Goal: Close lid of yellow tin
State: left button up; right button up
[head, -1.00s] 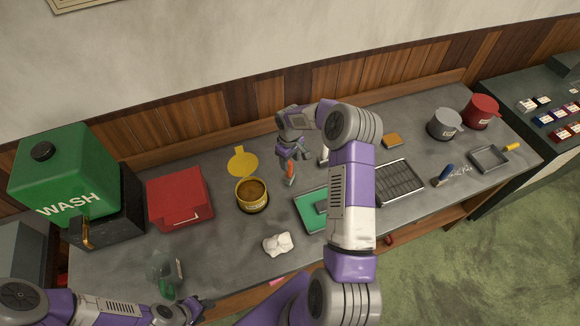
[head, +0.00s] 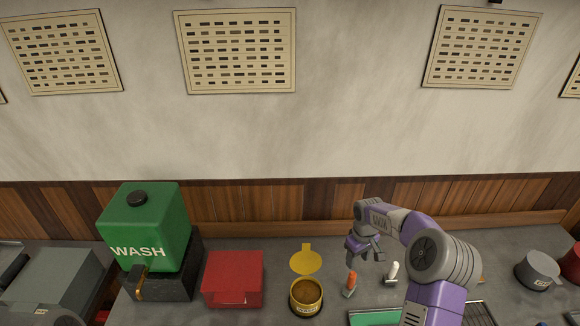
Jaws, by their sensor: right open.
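The yellow tin (head: 306,297) stands upright on the grey bench with brown contents showing in its open mouth. Its yellow lid (head: 306,260) is swung open toward the wall, behind the tin. My right gripper (head: 364,259) is open and empty, above the bench to the right of the lid and apart from it. It is behind an orange-handled tool (head: 350,284). My left gripper is out of the frame.
A red box (head: 233,279) stands left of the tin, with a green WASH tank (head: 146,228) further left. A white-handled tool (head: 393,271) and a green mat (head: 374,318) lie to the right. A grey pot (head: 538,270) stands far right.

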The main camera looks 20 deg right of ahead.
aim_at(306, 262)
jog(key=k, duration=1)
